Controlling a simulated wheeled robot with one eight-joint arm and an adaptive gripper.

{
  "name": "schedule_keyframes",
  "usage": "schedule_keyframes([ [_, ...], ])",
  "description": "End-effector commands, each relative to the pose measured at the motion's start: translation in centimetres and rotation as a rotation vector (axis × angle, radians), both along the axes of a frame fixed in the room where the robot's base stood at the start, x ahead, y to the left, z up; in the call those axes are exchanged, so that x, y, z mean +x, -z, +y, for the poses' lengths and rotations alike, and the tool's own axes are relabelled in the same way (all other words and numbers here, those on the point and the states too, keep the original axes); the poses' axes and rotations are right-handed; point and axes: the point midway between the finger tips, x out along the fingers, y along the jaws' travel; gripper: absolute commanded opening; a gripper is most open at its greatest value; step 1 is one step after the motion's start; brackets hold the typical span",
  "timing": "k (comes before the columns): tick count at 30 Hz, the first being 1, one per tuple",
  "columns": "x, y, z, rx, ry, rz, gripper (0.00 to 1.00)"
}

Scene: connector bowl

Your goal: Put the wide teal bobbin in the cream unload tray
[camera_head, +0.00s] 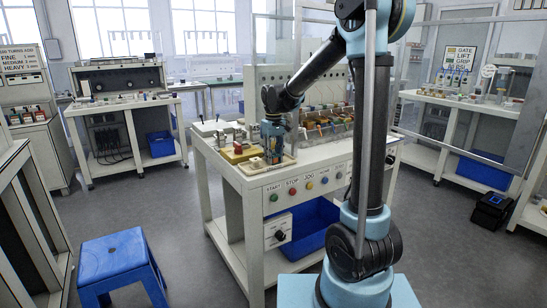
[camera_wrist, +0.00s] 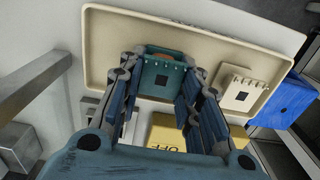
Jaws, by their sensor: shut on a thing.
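My gripper (camera_wrist: 160,92) is shut on the wide teal bobbin (camera_wrist: 161,76), which sits between the fingertips in the wrist view. The bobbin is over the cream unload tray (camera_wrist: 112,28), inside its rim as seen from the wrist. I cannot tell whether it touches the tray floor. A cream piece with a dark square (camera_wrist: 240,90) lies at the tray's right side. In the head view my gripper (camera_head: 273,154) points down at the tray (camera_head: 250,169) on the bench's front left corner. The fingers hide the bobbin there.
A yellow block marked OFF (camera_wrist: 170,132) is beside the tray; it also shows in the head view (camera_head: 238,153). Several coloured parts stand in a rack (camera_head: 325,122) farther right on the bench. A blue stool (camera_head: 120,262) stands on the floor at left.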

Motion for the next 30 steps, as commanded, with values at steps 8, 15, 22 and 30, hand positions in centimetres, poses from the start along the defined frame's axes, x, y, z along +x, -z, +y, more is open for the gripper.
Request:
schedule_keyframes([
  [8,0.0,0.1,0.0,0.000,0.000,0.000,0.52],
  [15,0.0,0.0,0.1,0.000,-0.001,0.000,0.52],
  [22,0.0,-1.9,0.1,0.000,-0.001,0.000,0.52],
  [30,0.0,-6.7,0.1,0.000,-0.002,0.000,0.52],
])
